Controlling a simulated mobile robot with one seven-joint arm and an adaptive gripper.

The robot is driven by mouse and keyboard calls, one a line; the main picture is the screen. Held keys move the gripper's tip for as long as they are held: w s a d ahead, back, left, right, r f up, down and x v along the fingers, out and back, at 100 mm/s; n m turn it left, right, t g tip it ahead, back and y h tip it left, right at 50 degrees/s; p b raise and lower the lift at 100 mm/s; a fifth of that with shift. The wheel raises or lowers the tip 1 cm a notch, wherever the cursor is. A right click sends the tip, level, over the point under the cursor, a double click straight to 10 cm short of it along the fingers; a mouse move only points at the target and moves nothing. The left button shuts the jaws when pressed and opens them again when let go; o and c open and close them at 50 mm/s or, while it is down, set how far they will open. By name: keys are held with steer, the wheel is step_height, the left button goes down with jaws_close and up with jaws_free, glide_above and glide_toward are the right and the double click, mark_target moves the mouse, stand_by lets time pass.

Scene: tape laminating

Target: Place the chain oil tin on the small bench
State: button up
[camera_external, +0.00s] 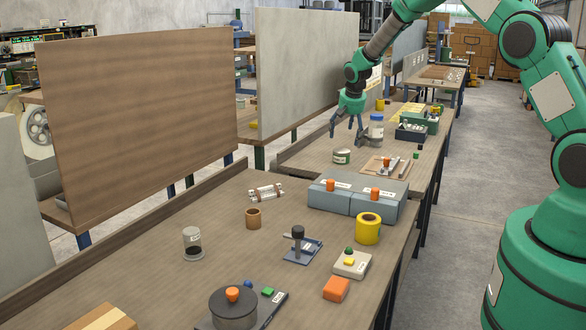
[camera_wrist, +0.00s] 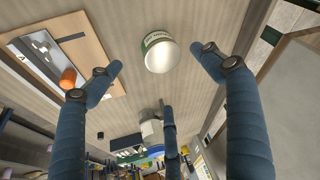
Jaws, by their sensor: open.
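A short round tin with a green and white label (camera_external: 341,156) stands upright on the farther worktop (camera_external: 310,158). It is probably the chain oil tin, but its label is too small to read for sure. In the wrist view the tin (camera_wrist: 161,53) shows its pale top and green band between my finger ends. My gripper (camera_external: 347,134) is open and empty just above and behind the tin, with its fingers pointing down; its spread fingers also show in the wrist view (camera_wrist: 157,64). I cannot tell which surface is the small bench.
A wooden board (camera_external: 370,163) with an orange-knobbed tool lies right of the tin. A blue-lidded jar (camera_external: 376,128) stands behind my gripper. A grey box with orange knobs (camera_external: 340,197) and a yellow roll (camera_external: 368,229) are on the nearer worktop. A tall grey panel (camera_external: 305,75) rises at left.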

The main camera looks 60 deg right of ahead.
steer(key=shift+v, duration=0.95)
steer(key=s+a+r+n, duration=0.1)
steer(key=a+r+n, duration=0.1)
steer(key=a+r, duration=1.35)
steer(key=s+a+r+n+t+y, duration=0.15)
steer(key=s+a+r, duration=0.25)
steer(key=a+r, duration=0.4)
steer(key=s+a+r+n+h, duration=0.1)
steer(key=s+a+r+n, duration=0.1)
steer(key=s+a+r, duration=0.5)
steer(key=s+a+r+n+y, duration=0.1)
steer(key=s+a+r, duration=0.1)
steer(key=s+a, duration=0.5)
steer(key=s+a+r+n+y, duration=0.1)
steer(key=s+a+r, duration=0.1)
steer(key=s+a, duration=0.5)
steer(key=s+a+f+n+t+y, duration=0.1)
steer(key=s+a+n, duration=0.2)
steer(key=s+a, duration=0.9)
steer(key=s, duration=0.3)
steer(key=shift+a+f+n, duration=0.2)
steer(key=shift+f+n, duration=0.15)
steer(key=shift+f, duration=0.05)
